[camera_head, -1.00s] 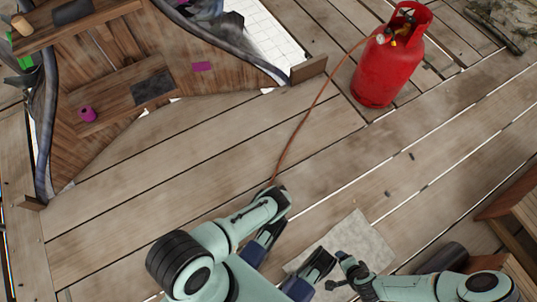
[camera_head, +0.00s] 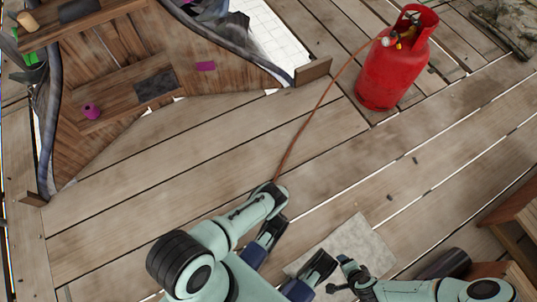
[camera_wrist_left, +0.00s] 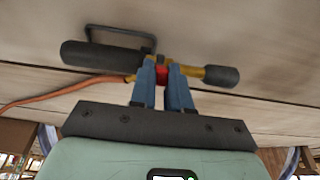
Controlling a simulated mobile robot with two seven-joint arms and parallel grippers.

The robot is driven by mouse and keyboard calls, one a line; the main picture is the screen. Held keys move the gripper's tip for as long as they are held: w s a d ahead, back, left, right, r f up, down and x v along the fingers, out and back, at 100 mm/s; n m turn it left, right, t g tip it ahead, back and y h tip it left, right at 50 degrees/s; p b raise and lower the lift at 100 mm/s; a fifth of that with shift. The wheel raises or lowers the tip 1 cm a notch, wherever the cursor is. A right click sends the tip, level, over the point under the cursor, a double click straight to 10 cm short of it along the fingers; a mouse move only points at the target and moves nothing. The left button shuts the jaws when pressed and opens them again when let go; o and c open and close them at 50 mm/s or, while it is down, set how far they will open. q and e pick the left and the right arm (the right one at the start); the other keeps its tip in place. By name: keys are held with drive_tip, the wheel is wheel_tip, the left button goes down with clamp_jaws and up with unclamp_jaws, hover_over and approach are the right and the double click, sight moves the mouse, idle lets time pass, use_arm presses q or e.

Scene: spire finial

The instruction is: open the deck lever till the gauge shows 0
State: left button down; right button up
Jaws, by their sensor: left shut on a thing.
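In the left wrist view, my left gripper (camera_wrist_left: 165,72) has its two blue fingers shut on the red and yellow middle of a torch-like tool (camera_wrist_left: 95,54). The tool has a dark grip at the left, a dark end at the right and a dark wire loop above the grip. An orange-brown hose (camera_wrist_left: 45,92) leaves it to the left. In the head view the hose (camera_head: 303,125) runs from my left wrist to a red gas cylinder (camera_head: 390,75). A tiny pale dial shows by its valve, unreadable. I cannot make out a deck lever.
Wooden planks with narrow gaps form the deck (camera_head: 200,175). A wooden structure with shelves (camera_head: 125,90) stands at the upper left. A pale sheet (camera_head: 355,240) lies at the lower middle. A wooden box (camera_head: 510,215) stands at the right edge. The middle deck is clear.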

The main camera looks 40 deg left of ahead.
use_arm(q)
drive_tip(key=shift+a+h, duration=0.25)
drive_tip(key=shift+h, duration=0.15)
drive_tip(key=shift+w+a+r+g+h+b, duration=0.15)
drive_tip(key=shift+g+h+b, duration=0.2)
drive_tip(key=shift+h, duration=0.25)
use_arm(e)
drive_tip(key=shift+s+f+g, duration=0.3)
drive_tip(key=shift+s+f, duration=0.15)
use_arm(q)
drive_tip(key=c, duration=1.2)
unclamp_jaws()
drive_tip(key=shift+o, duration=0.2)
